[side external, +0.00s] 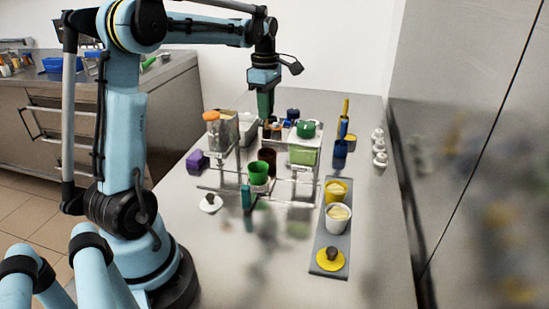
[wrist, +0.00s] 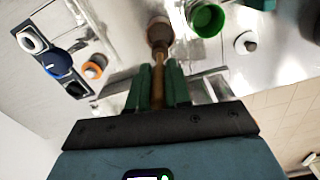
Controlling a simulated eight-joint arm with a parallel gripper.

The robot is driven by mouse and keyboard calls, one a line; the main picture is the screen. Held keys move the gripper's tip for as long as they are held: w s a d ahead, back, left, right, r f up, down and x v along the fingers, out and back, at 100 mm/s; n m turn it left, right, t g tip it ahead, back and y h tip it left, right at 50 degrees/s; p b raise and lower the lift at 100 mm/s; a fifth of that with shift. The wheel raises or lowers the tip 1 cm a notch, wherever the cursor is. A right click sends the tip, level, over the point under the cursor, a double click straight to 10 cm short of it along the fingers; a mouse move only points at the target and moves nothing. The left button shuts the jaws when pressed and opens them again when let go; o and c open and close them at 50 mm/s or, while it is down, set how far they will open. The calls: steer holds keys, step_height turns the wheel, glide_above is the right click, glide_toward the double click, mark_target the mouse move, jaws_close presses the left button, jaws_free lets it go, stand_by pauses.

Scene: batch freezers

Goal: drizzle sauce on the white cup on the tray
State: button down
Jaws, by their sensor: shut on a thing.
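The white cup (side external: 338,221), filled with something pale, stands upright on the grey tray (side external: 320,241) in the side view. A yellow cup (side external: 335,185) stands behind it, and a yellow disc with a dark knob (side external: 330,260) lies at the tray's near end. My gripper (side external: 265,112) is left of and behind the tray, above the clear rack. In the wrist view, my gripper's green fingers (wrist: 158,72) are shut on a thin brown handle (wrist: 157,88). The handle runs towards a brown cup (wrist: 159,32), also in the side view (side external: 267,154). The tool's far end is unclear.
A green cup (side external: 258,172) sits in the rack's front. A green-lidded container (side external: 303,153), an orange-topped jar (side external: 212,130) and a purple block (side external: 197,160) stand nearby. Blue and yellow bottles (side external: 341,147) are behind the tray.

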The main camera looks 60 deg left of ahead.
stand_by(0.4)
step_height(320, 180, up, 16)
steer(key=w+d, duration=0.1)
steer(key=d, duration=2.8)
step_height(320, 180, down, 18)
steer(key=shift+w+f, duration=0.25)
steer(key=shift+s+a, duration=0.25)
steer(key=shift+a, duration=0.2)
steer(key=shift+w+d, duration=0.5)
steer(key=shift+d, duration=0.2)
steer(key=shift+s+a, duration=0.5)
steer(key=shift+a, duration=0.2)
